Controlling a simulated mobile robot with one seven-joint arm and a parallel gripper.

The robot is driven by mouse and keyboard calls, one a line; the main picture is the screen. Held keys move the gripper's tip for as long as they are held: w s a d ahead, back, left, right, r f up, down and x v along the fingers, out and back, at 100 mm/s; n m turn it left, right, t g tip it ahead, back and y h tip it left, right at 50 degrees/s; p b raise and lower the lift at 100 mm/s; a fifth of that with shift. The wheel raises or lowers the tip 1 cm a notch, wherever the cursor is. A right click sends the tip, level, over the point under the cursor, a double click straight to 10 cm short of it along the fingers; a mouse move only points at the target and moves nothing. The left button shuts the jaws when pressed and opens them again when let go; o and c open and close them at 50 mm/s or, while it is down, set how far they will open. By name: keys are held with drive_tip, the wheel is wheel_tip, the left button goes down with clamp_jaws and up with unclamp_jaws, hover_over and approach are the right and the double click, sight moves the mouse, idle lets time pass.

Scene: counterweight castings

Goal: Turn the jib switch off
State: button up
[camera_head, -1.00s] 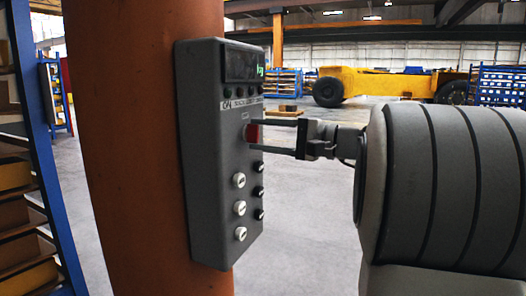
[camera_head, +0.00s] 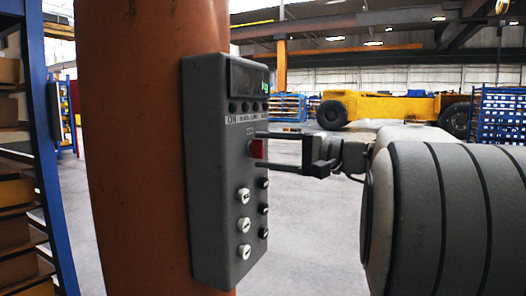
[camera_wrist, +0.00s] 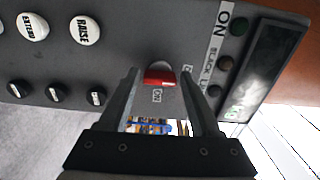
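A grey control box (camera_head: 214,200) is fixed to an orange column. The red jib switch (camera_head: 257,148) sits on its front face, below the row of dark lamps. In the wrist view the red switch (camera_wrist: 160,77) has a small boxed label below it that seems to read ON. My gripper (camera_head: 259,149) is open and points at the box face from the right. In the wrist view my gripper (camera_wrist: 160,74) has one finger on each side of the switch, with gaps between. I cannot tell whether the fingertips touch the panel.
White buttons (camera_head: 244,224), two labelled EXTEND and RAISE in the wrist view, and black knobs (camera_head: 263,208) lie below the switch. A display (camera_head: 247,76) is above it. A blue shelf rack (camera_head: 45,150) stands left; a yellow vehicle (camera_head: 390,106) is far behind.

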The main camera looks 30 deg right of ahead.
drive_tip(key=shift+o, duration=1)
drive_tip(key=shift+d, duration=0.1)
drive_tip(key=p+v, duration=0.3)
drive_tip(key=v, duration=1.4)
drive_tip(key=shift+s, duration=0.1)
